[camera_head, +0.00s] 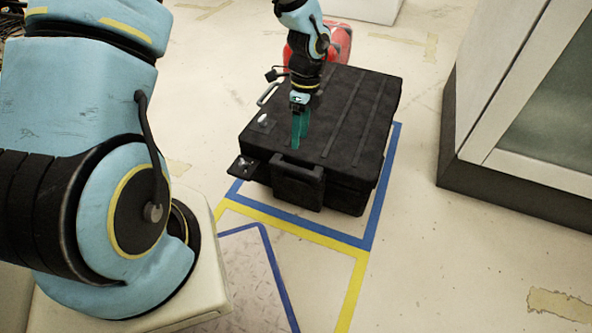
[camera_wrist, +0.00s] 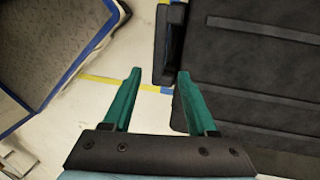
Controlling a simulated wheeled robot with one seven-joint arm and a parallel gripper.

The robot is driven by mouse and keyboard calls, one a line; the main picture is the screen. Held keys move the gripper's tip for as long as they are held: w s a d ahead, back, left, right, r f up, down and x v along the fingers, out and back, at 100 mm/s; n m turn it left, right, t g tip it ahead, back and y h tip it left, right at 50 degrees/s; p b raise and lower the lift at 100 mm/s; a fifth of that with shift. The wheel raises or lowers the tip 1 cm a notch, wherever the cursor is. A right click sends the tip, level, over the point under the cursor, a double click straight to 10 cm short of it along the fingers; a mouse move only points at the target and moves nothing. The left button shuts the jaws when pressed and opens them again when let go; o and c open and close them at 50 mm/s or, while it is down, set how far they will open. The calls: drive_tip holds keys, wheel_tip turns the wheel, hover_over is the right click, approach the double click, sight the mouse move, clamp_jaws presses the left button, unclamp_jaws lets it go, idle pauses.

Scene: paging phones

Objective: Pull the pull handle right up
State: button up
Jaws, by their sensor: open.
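A black ribbed case (camera_head: 345,115) lies flat on the floor in the head view. A dark pull handle (camera_head: 298,170) is on its near side, and it also shows in the wrist view (camera_wrist: 168,45), beyond the fingertips. My gripper (camera_head: 299,138) points down over the near part of the case, with teal fingers. In the wrist view my gripper (camera_wrist: 160,74) is open with nothing between the fingers. The handle appears apart from the fingers. The exact height gap cannot be told.
A metal handle (camera_head: 268,94) and a small black ledge (camera_head: 243,166) are on the case's left side. A red object (camera_head: 338,40) stands behind it. A pale cabinet (camera_head: 525,90) stands at the right.

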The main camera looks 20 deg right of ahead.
sight(296, 168)
drive_tip(key=f+b, duration=0.1)
drive_tip(key=f, duration=0.2)
drive_tip(key=s+a+f+b, duration=0.1)
drive_tip(key=f, duration=0.2)
drive_tip(key=f+b, duration=0.1)
drive_tip(key=f, duration=0.3)
drive_tip(key=shift+s+a+b, duration=0.25)
drive_tip(key=shift+b, duration=0.15)
clamp_jaws()
idle(0.9)
